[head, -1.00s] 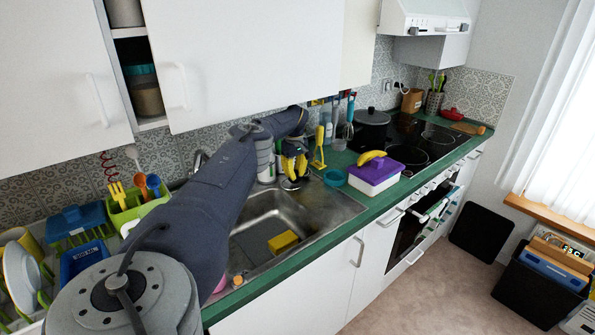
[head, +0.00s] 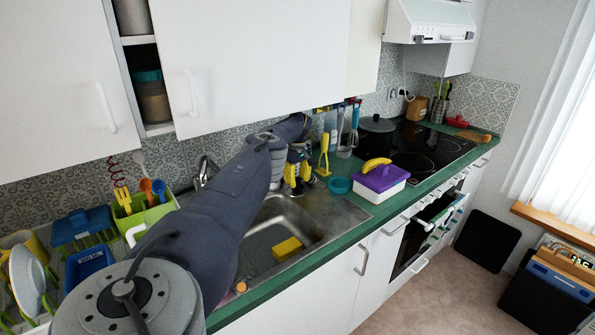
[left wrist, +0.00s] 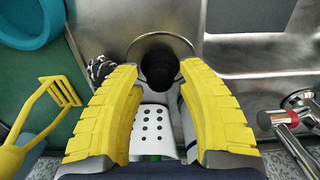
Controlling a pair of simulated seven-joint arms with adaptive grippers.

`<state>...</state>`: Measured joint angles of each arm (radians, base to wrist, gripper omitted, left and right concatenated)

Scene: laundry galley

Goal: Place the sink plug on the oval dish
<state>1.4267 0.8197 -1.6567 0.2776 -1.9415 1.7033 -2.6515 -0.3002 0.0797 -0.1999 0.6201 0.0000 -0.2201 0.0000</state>
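The sink plug (left wrist: 160,70), a black knob with what looks like a round metal rim around it, sits on the steel ledge at the sink's back right corner. In the head view it is mostly hidden by my left gripper (head: 297,186). In the left wrist view my left gripper (left wrist: 160,72) has its yellow fingers apart, one on each side of the knob; whether they touch it is unclear. A teal dish (head: 338,185), likely the oval dish, stands on the green counter right of the sink; part of it shows in the left wrist view (left wrist: 22,25). My right gripper is out of view.
A yellow masher (head: 323,160) stands beside the gripper. A purple-lidded box (head: 384,180) with a banana (head: 376,164) is right of the dish. The tap (left wrist: 290,117) is close by. The sink basin holds a yellow sponge (head: 287,249). A white perforated holder (left wrist: 152,130) lies behind the plug.

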